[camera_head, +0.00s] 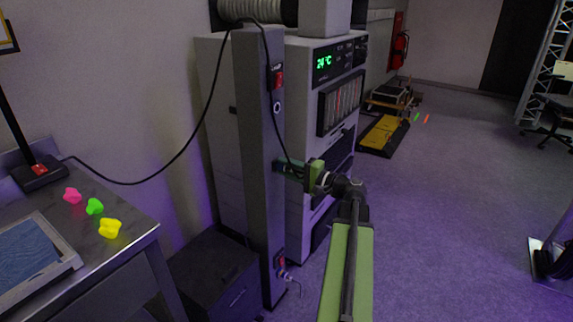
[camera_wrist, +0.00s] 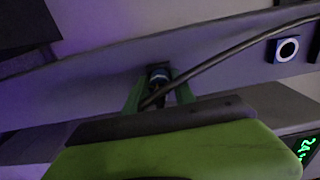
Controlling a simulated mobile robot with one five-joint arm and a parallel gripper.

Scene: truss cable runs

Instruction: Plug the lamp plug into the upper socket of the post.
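The grey post (camera_head: 258,170) stands upright in the middle of the head view. Its upper socket (camera_head: 277,106), a blue square with a white ring, sits below a red switch; it shows empty at right in the wrist view (camera_wrist: 287,49). My gripper (camera_head: 289,167) is at the post's face, below the upper socket. In the wrist view its green fingers stand either side of the dark lamp plug (camera_wrist: 158,76), which has a blue-grey band. Whether they press on it, or whether the plug touches the post, I cannot tell. The black cable (camera_wrist: 215,62) runs to the plug.
The lower socket (camera_head: 280,263) has a plug and short lead at it. The lamp (camera_head: 38,172) stands on a table (camera_head: 140,240) at left; its cable loops over the post's top. A grey cabinet (camera_head: 305,150) is behind the post.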

